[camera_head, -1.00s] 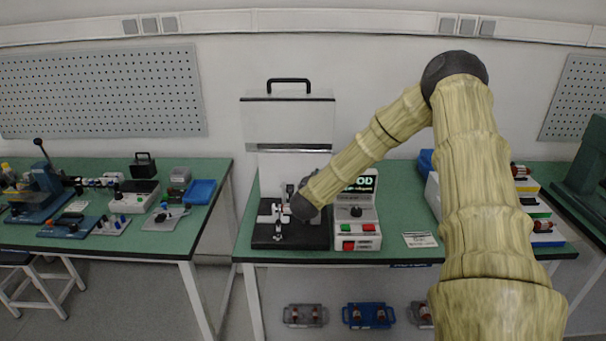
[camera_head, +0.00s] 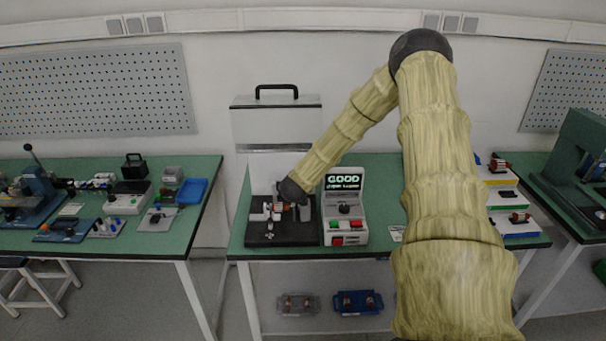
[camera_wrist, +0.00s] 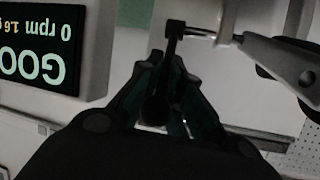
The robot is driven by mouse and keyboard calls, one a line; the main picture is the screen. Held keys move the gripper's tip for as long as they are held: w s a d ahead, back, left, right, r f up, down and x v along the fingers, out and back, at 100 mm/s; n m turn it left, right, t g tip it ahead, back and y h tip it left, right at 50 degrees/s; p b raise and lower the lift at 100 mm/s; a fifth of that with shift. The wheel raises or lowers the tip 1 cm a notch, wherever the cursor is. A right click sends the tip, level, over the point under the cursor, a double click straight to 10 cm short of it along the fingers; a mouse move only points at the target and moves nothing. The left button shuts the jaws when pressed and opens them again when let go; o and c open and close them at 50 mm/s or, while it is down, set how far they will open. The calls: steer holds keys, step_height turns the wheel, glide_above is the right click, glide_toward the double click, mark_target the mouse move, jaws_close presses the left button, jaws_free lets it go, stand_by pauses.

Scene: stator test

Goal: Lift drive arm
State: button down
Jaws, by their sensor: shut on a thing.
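My gripper (camera_wrist: 168,64) is closed around the lower end of a black handle (camera_wrist: 174,32) in the wrist view. A thin rod runs from the handle to a pale post (camera_wrist: 226,28) beside a tapered grey lever (camera_wrist: 282,64) with a bolt; this appears to be the drive arm. In the head view my gripper (camera_head: 291,190) is over the test rig's black base (camera_head: 262,240), above a white and red-brown stator part (camera_head: 276,211). My wrist hides part of the rig, and the exact joint of handle and arm is unclear.
The test console (camera_head: 345,225) stands close at the right, its screen (camera_head: 344,181) reading GOOD. A clear guard with a black handle (camera_head: 277,88) is raised behind the rig. A blue tray (camera_head: 191,191) and fixtures fill the left table. Coloured bins (camera_head: 507,198) stand right.

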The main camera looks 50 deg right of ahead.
steer(key=c, duration=1.6)
jaws_free()
steer(key=v, duration=1.1)
steer(key=shift+s, duration=0.3)
steer(key=shift+a+r, duration=0.1)
steer(key=shift+r, duration=0.05)
